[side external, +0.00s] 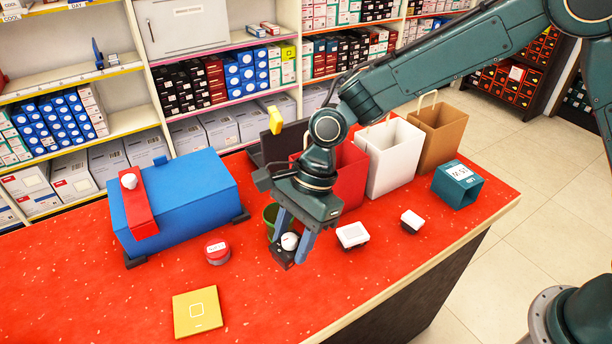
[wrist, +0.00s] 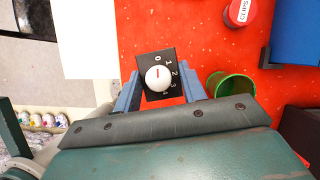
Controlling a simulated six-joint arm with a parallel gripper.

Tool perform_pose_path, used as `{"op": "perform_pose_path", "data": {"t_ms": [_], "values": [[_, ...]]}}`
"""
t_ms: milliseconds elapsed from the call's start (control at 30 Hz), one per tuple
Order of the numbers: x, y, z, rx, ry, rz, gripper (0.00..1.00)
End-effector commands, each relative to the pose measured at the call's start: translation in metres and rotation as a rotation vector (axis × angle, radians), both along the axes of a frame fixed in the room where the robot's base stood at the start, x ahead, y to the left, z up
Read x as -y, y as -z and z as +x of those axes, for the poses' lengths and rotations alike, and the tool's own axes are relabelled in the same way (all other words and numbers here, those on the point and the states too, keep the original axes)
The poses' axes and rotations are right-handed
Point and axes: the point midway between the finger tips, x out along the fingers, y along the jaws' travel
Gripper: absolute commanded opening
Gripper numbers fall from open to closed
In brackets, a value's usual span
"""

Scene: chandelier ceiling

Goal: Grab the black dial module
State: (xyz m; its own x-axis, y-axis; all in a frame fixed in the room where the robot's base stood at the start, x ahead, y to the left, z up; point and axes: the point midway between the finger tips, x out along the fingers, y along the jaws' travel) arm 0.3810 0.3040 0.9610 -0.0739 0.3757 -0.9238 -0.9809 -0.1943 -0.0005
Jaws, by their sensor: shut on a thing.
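The black dial module (side external: 279,256) has a round white knob on its top face. In the wrist view the module (wrist: 149,57) shows white numbers beside the knob and a red mark on it. My gripper (side external: 287,249) points down over the red counter, its two blue fingers closed on opposite sides of the module. The wrist view shows my gripper (wrist: 161,90) with the module between the fingertips. The fingers hide part of the module's sides. I cannot tell whether its underside touches the counter.
A green cup (wrist: 235,86) stands close beside my gripper. A red round container (side external: 217,252), a blue box (side external: 190,195), a yellow plate (side external: 197,312) and two white-topped modules (side external: 352,235) (side external: 412,220) surround it. Bags, including a white one (side external: 391,160), stand behind. The counter's front is clear.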

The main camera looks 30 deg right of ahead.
Motion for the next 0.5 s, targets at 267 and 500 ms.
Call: {"op": "perform_pose_path", "data": {"t_ms": [267, 500], "values": [[0.0000, -0.0078, -0.0001, -0.001, 0.001, 0.000, 0.18], [0.0000, -0.0076, 0.0000, 0.000, 0.000, 0.000, 0.18]]}}
